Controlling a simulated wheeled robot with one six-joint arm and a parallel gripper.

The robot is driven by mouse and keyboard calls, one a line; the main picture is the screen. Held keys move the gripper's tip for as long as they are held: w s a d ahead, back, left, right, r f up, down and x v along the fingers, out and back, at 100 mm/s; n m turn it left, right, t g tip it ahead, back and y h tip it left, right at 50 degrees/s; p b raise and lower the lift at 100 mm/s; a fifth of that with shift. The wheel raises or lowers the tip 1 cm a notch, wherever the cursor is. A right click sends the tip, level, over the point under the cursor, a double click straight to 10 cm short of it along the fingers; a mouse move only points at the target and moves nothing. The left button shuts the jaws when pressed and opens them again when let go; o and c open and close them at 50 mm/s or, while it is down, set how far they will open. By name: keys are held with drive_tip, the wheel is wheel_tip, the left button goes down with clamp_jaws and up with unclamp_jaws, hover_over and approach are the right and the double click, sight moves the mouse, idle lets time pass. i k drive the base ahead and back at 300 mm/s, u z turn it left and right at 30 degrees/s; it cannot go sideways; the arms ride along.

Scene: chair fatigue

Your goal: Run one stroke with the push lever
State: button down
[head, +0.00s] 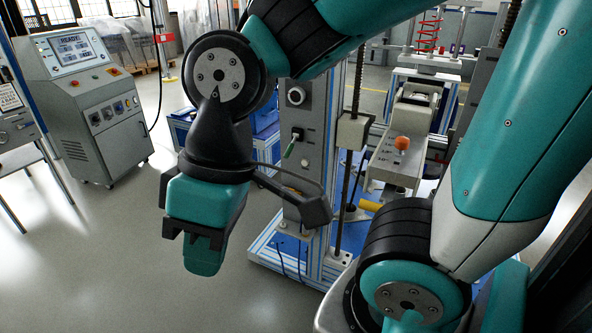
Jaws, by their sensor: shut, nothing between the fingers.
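My gripper (204,252) hangs at the lower left of centre, pointing down, shut and empty. It is in front of the test rig and apart from it, over open floor in the picture. A small lever with a green grip (289,149) sticks out from the grey control column (312,125), right of and above my gripper. An orange ball knob (402,143) stands on a grey unit further right. A yellow grip (370,206) shows beside my arm, its other end hidden. I cannot tell which of these is the push lever.
A grey console (95,105) with a lit screen stands at the left. A round dial (296,95) sits above the green grip. The rig's blue-and-silver frame (285,265) rises from the floor near my arm. The floor (90,260) at lower left is clear.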

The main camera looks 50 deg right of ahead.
sight(291, 146)
drive_tip(key=u, duration=0.7)
drive_tip(key=i, duration=0.5)
drive_tip(key=z, duration=1)
